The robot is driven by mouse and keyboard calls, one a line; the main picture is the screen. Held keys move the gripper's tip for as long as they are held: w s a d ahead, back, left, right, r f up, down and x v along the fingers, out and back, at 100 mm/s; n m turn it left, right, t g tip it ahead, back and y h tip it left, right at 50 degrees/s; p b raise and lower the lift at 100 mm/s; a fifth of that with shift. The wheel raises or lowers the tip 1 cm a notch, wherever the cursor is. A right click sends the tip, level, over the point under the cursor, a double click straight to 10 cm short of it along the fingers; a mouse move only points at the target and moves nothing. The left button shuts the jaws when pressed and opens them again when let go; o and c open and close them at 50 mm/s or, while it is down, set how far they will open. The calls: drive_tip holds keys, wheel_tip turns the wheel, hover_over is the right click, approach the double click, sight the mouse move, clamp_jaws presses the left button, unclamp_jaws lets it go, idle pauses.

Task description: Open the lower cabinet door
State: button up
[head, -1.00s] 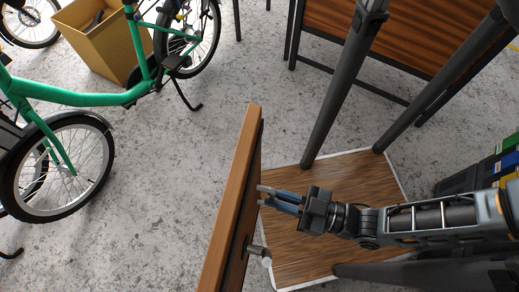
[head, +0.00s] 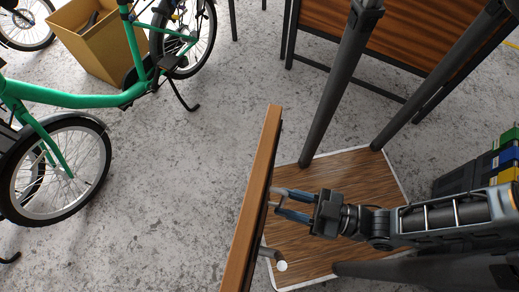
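A brown wooden door panel (head: 253,205) stands upright near the middle of the head view, seen almost edge-on from above. A short grey bar with a pale round end (head: 281,266) sticks out by its right face, low in the picture. My gripper (head: 273,201) reaches in from the right, with its fingertips beside the door's right face. Its two fingers look apart, with a gap and nothing seen between them. I cannot tell whether the fingertips touch the door. The rest of the cabinet is not clearly in view.
A wooden board with a white rim (head: 375,186) lies below my arm, with dark posts (head: 338,90) rising beside it. Coloured bins (head: 480,172) stand at the right. A green bicycle (head: 75,100) and a tan box (head: 105,45) are at the left. The grey floor between is clear.

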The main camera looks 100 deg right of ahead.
sight(286, 196)
drive_tip(key=shift+d+r, duration=0.1)
wheel_tip(286, 196, up, 4)
drive_tip(key=shift+r, duration=0.2)
drive_tip(key=o, duration=0.7)
drive_tip(key=d+r, duration=0.1)
drive_tip(key=d, duration=0.1)
drive_tip(key=s+d+r, duration=0.1)
drive_tip(key=d, duration=0.1)
drive_tip(key=s+d+r, duration=0.1)
drive_tip(key=d, duration=0.1)
drive_tip(key=shift+s+d+r, duration=0.1)
drive_tip(key=shift+s+r, duration=0.1)
drive_tip(key=shift+r, duration=0.2)
drive_tip(key=shift+s+d+r, duration=0.3)
drive_tip(key=shift+d+r, duration=0.2)
drive_tip(key=shift+d, duration=0.2)
drive_tip(key=c, duration=0.7)
drive_tip(key=shift+s+d+r, duration=0.25)
drive_tip(key=shift+d+r, duration=0.05)
drive_tip(key=shift+d, duration=0.25)
drive_tip(key=shift+s+d+r, duration=0.2)
drive_tip(key=shift+d+r, duration=0.1)
drive_tip(key=shift+d, duration=0.25)
drive_tip(key=shift+s+d+r, duration=0.25)
drive_tip(key=shift+d+r, duration=0.05)
drive_tip(key=shift+d, duration=0.25)
